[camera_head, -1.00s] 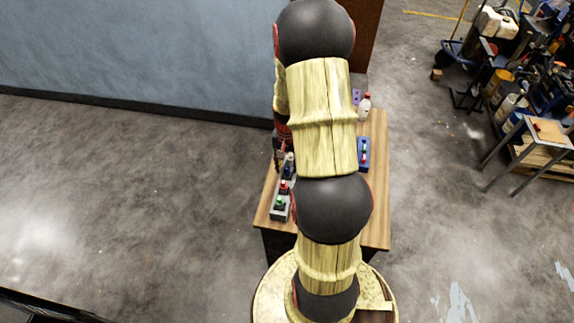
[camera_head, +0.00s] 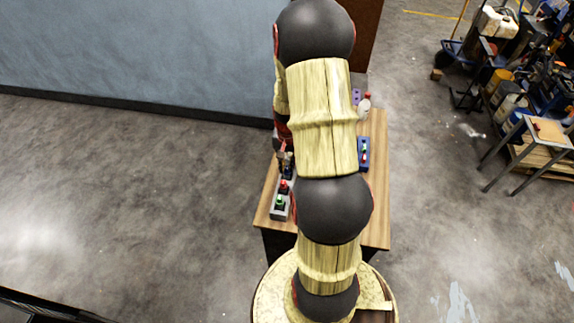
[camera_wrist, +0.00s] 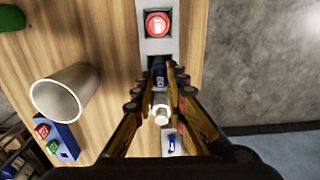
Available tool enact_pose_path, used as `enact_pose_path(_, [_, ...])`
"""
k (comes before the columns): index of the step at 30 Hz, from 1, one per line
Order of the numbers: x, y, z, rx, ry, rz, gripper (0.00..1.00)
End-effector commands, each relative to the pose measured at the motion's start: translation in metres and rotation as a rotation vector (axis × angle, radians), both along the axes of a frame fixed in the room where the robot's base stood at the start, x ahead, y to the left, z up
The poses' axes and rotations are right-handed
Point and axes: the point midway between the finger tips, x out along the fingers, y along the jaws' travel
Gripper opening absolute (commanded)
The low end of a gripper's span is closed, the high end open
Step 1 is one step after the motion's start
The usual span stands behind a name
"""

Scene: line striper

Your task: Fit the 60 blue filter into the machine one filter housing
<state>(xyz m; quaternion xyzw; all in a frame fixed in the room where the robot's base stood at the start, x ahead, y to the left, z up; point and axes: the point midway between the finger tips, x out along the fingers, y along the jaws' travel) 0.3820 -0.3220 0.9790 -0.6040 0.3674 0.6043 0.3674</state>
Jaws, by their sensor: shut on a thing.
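My gripper (camera_wrist: 157,103) is shut on the 60 blue filter (camera_wrist: 158,77), a dark blue cylinder with a white "60" on its side and a pale end. It is held over the line of grey blocks at the table's left edge. I cannot tell whether it touches a block. A grey block with a red round top (camera_wrist: 158,24) lies just beyond the filter in the wrist view. In the head view the red top (camera_head: 284,186) and a green top (camera_head: 280,202) stand in grey blocks, nearer than my gripper (camera_head: 287,162). Which housing is machine one is not readable.
A white bottle (camera_head: 364,106) stands at the back. My arm covers the table's middle in the head view.

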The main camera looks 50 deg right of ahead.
Motion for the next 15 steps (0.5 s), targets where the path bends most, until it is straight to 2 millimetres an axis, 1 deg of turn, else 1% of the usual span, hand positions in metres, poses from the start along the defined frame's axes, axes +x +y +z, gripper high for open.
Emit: enact_pose_path(15, [0.0,-0.0001,0.0069,0.0,0.0,0.0,0.0])
